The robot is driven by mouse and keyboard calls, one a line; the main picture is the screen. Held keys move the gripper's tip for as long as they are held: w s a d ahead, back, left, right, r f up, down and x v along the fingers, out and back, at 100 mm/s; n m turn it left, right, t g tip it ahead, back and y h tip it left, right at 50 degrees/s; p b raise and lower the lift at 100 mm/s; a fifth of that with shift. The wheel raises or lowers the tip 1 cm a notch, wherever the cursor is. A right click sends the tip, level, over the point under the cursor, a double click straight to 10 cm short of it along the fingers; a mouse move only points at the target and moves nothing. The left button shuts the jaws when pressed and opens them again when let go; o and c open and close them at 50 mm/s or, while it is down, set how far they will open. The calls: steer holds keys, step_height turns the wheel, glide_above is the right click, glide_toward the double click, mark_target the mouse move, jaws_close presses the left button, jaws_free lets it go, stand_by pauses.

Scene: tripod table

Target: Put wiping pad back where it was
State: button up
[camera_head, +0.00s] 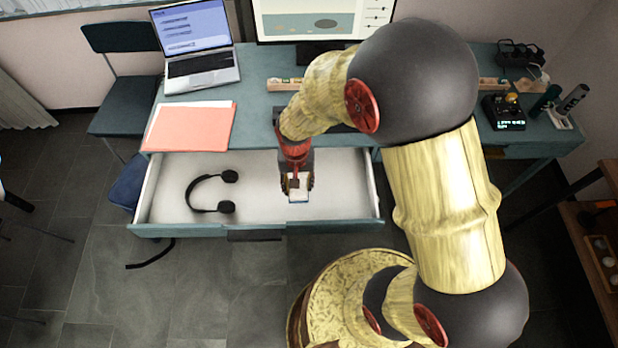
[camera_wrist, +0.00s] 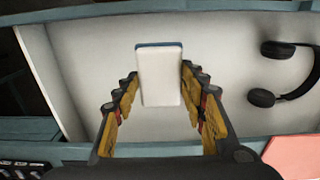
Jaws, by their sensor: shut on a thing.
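The wiping pad (camera_wrist: 160,80) is a white block with a blue layer along one edge. My gripper (camera_wrist: 158,88) is shut on it, with one finger at each side. In the head view my gripper (camera_head: 297,184) points down into the open drawer (camera_head: 258,172), right of its middle and near its front panel. The pad (camera_head: 299,195) shows as a small pale piece between the fingers there. I cannot tell whether the pad touches the drawer floor.
Black headphones (camera_head: 210,192) lie in the drawer's left part. The rest of its visible floor is bare. An orange folder (camera_head: 190,126) and a laptop (camera_head: 198,66) sit on the desk's left side. A monitor (camera_head: 318,20) stands behind. My arm hides part of the desk.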

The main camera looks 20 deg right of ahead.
steer(key=w+d+f+b, duration=0.1)
steer(key=w+d+f, duration=0.1)
steer(key=w+d+f+b, duration=0.1)
steer(key=w+f, duration=0.2)
steer(key=w+d+f+b, duration=0.2)
steer(key=w+f, duration=0.1)
steer(key=shift+w+d, duration=0.2)
steer(key=shift+d, duration=0.15)
steer(key=shift+w+d+f+b, duration=0.1)
steer(key=shift+w+f+b, duration=0.1)
steer(key=shift+f+b, duration=1.15)
steer(key=shift+f+p, duration=0.4)
steer(key=shift+f, duration=0.05)
steer(key=shift+f, duration=0.1)
steer(key=o, duration=0.9)
steer(key=shift+o, duration=0.6)
